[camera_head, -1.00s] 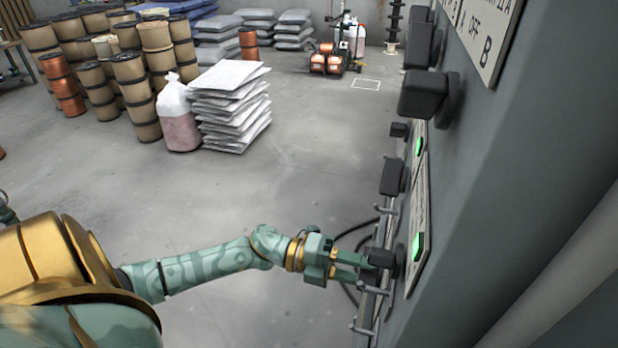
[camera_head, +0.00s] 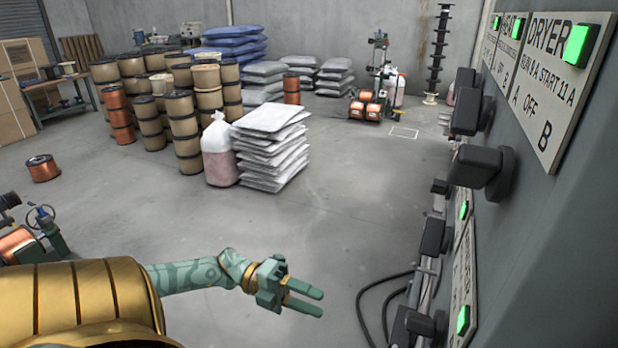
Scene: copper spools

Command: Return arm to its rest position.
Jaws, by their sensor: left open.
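My left arm, green with gold bands, reaches in from the lower left over the grey floor. Its left gripper (camera_head: 305,299) is open, with two green fingers apart and nothing between them. It points right, toward the control panel (camera_head: 560,210), with a clear gap to the black knobs. A lower black knob (camera_head: 418,326) is the nearest to it on the panel. My right gripper is not in view.
A white bag stack (camera_head: 272,150) and a pink-filled bag (camera_head: 219,152) stand beyond the arm, near many spools (camera_head: 184,120). A winding machine (camera_head: 35,235) is at the left edge. Black cables (camera_head: 370,295) lie by the panel. The middle floor is clear.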

